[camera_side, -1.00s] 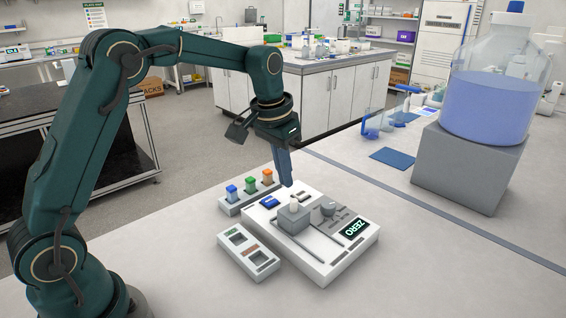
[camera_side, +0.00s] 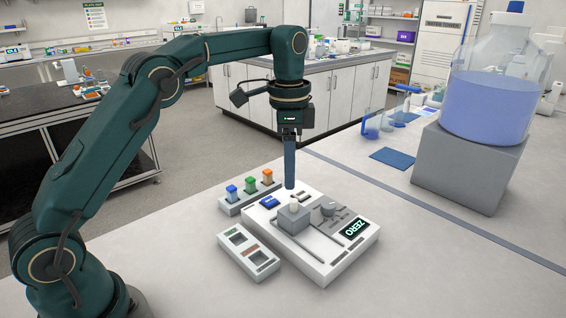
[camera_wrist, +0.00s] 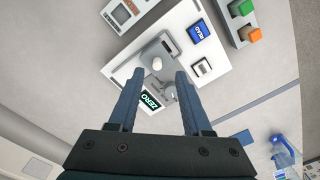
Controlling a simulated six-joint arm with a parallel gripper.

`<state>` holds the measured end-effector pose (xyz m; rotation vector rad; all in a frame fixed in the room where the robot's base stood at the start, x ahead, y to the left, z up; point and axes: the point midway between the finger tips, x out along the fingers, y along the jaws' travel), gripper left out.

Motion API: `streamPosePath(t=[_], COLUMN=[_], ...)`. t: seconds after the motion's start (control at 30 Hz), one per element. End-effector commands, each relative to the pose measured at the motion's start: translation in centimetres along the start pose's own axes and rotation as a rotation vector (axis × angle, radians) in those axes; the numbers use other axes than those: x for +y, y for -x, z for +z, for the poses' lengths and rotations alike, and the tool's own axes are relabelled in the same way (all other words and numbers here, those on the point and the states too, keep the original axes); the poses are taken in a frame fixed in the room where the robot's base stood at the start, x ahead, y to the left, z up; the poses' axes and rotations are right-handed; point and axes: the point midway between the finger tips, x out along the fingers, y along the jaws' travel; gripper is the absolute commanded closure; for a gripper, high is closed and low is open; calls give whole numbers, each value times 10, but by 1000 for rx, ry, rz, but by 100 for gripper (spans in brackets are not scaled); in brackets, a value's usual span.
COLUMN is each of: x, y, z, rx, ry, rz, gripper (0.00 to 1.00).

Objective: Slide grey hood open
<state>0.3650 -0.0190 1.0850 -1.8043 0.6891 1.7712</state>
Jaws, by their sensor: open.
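The grey hood (camera_side: 293,217) is a small box with a pale knob on top. It sits between rails on the white instrument, whose case (camera_side: 318,272) carries a "ZERO" display (camera_side: 355,229), a grey dial (camera_side: 328,209) and a blue button (camera_side: 269,202). The hood also shows in the wrist view (camera_wrist: 146,57), beyond my fingertips, with its knob (camera_wrist: 157,63) roughly between them. My gripper (camera_side: 290,187) points straight down above the hood, apart from it. In the wrist view my gripper (camera_wrist: 157,72) has its two blue fingers spread with nothing held between them.
A rack with blue, green and orange capped vials (camera_side: 250,187) stands behind the instrument. A large bottle of blue liquid (camera_side: 488,105) stands on a grey block (camera_side: 468,165) at right. The table between is clear.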

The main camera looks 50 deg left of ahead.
Motion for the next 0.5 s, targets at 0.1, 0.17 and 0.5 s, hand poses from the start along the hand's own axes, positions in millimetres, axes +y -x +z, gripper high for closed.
streamPosePath(t=[0.1, 0.17, 0.5], x=[2, 2, 4], y=[-6, -10, -39], z=[-7, -9, -8], rx=[-11, -14, -18], ry=[-44, -47, -46], rz=[8, 10, 15], gripper=[51, 51, 51])
